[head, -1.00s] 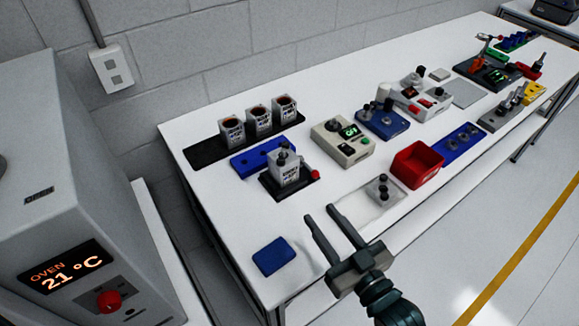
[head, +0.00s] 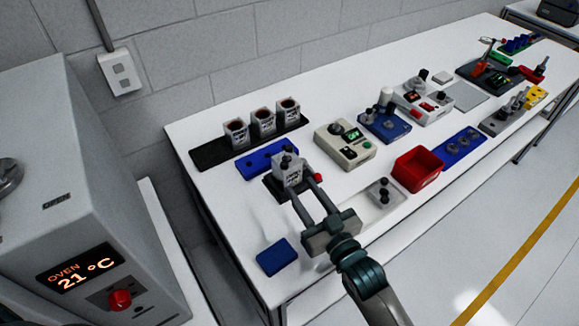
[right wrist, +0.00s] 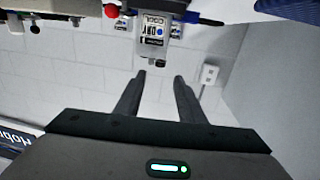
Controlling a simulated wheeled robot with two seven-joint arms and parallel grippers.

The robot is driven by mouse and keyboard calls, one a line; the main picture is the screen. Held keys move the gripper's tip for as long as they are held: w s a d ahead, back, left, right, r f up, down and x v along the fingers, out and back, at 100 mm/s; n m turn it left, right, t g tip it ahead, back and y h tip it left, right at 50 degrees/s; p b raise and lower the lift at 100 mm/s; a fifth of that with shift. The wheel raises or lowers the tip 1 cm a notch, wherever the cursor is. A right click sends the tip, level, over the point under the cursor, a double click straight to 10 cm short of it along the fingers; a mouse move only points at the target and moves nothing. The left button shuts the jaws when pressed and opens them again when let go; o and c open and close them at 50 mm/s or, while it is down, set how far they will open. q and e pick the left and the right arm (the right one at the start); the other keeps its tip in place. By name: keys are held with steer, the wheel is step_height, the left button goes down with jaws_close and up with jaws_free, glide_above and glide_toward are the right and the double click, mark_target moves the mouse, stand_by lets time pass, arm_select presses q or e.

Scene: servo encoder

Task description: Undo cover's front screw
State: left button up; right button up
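A grey servo unit (head: 287,172) with a printed label and dark knobs on top stands in a black fixture with a red knob (head: 318,178). It also shows upside down in the right wrist view (right wrist: 153,30), where a small dark round part (right wrist: 160,62) sticks out at its lower edge. I cannot tell whether that part is the cover's front screw. My right gripper (head: 302,194) is open, its two fingers pointing at the servo from the front. In the right wrist view the gap between the fingertips (right wrist: 160,79) looks empty. My left gripper is not in view.
A black tray (head: 207,154) with several similar units and a blue block (head: 256,164) stand behind. A blue pad (head: 275,257) lies front left. A clear plate (head: 384,195) and a red bin (head: 417,168) are to the right. The oven (head: 80,200) stands at the left.

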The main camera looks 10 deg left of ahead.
mark_target(286, 167)
steer(key=p+x, duration=0.1)
steer(key=x, duration=0.6)
steer(key=shift+w+a+p, duration=0.2)
steer(key=shift+p, duration=0.2)
steer(key=shift+c, duration=0.4)
jaws_close()
